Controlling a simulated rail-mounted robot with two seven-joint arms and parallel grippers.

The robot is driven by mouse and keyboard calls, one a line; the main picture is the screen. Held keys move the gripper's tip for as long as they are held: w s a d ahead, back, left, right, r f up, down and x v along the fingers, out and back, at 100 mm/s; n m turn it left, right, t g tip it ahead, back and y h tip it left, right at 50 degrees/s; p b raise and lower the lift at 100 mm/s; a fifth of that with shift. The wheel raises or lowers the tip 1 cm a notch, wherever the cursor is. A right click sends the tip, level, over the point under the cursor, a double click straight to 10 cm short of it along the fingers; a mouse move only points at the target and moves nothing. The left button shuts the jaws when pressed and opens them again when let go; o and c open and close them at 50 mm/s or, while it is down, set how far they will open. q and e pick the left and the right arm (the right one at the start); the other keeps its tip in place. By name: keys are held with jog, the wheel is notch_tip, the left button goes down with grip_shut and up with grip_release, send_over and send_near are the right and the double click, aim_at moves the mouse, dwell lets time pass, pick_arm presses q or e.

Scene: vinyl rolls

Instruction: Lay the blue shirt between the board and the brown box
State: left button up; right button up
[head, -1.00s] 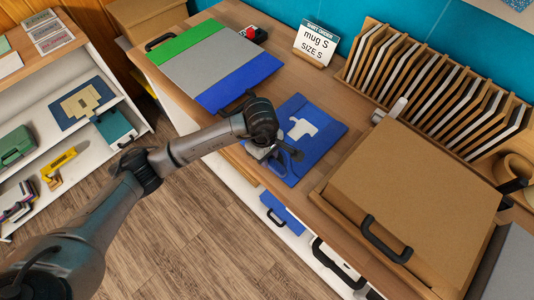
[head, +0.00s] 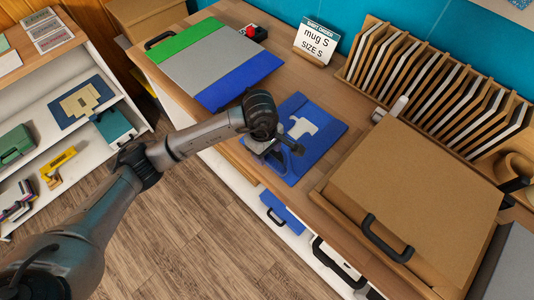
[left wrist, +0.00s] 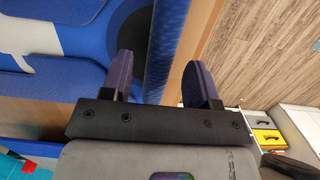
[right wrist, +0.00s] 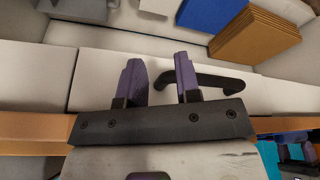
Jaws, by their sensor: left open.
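The blue shirt (head: 322,125), with a white T-shirt print, lies flat on the wooden counter between the board and the brown box. The board (head: 208,62) has green, grey and blue panels and lies to the shirt's left. The closed brown box (head: 415,190) stands to its right. My left gripper (head: 288,157) is open at the shirt's near edge and hides part of it. In the left wrist view, a strip of blue cloth (left wrist: 166,45) shows between the spread fingers. My right gripper (right wrist: 160,78) is open and empty, facing a white front with a dark handle.
A sign (head: 316,43) reading "mug S SIZE S" stands behind the shirt. A wooden rack (head: 345,70) of upright panels is at the back right. A white shelf unit (head: 60,105) is at the left.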

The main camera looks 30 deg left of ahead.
pick_arm(q)
notch_tip(320, 180, up, 10)
jog(key=a+b, duration=0.1)
jog(key=b, duration=0.1)
jog(key=shift+w+a+r+b, duration=0.15)
jog(key=shift+w+b, duration=0.05)
jog(key=shift+b, duration=0.2)
